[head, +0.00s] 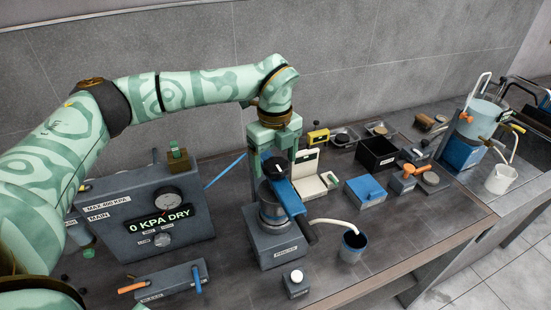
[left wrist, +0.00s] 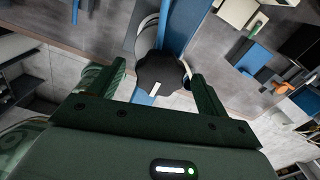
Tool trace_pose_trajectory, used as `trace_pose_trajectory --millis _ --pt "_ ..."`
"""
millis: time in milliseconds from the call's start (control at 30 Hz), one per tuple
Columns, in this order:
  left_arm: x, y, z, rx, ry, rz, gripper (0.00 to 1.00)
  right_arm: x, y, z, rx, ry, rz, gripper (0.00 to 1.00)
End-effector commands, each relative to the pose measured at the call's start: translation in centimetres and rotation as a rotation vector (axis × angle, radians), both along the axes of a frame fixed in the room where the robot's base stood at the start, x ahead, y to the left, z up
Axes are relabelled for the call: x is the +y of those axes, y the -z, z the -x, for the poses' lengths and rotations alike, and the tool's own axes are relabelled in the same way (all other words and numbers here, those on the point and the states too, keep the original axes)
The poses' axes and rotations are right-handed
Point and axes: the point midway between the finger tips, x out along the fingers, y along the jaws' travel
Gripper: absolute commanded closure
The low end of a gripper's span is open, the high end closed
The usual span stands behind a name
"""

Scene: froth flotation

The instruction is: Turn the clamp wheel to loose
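The clamp wheel (head: 274,166) is a dark, lobed knob with a white mark on top, on the blue clamp bar (head: 286,194) of the press-like unit. In the left wrist view the wheel (left wrist: 158,72) lies between my two fingers, with gaps on both sides. My left gripper (head: 274,152) points down over the wheel and is open; its fingers also show in the left wrist view (left wrist: 160,76). They do not appear to touch the wheel. Whether the fingertips reach down to the wheel's height is hard to tell. My right gripper is not in view.
A grey gauge panel (head: 190,232) reading "0 KPA DRY" stands left of the unit. A blue-rimmed cup (head: 352,246) with a pale hose stands to its right. A black bin (head: 376,155), a blue-topped box (head: 366,189) and other equipment fill the bench to the right.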

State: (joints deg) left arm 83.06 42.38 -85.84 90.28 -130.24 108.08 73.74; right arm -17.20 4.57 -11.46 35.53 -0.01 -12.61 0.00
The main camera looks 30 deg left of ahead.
Motion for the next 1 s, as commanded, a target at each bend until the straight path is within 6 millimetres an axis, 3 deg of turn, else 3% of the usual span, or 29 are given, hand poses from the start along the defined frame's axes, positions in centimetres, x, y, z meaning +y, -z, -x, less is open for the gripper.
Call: trace_pose_trajectory --millis 167,300,800,1000 --pt "-0.1 0.0 0.1 0.002 0.002 0.000 0.23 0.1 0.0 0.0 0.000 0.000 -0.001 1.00" --pt "-0.1 -1.1 0.0 0.000 0.002 0.000 0.23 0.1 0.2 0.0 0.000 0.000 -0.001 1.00" --pt "0.1 -13.5 0.1 -0.002 0.000 0.000 0.23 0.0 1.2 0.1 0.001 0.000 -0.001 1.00" --pt "0.1 -15.9 0.1 0.001 -0.001 0.000 0.23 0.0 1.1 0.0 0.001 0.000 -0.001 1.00"
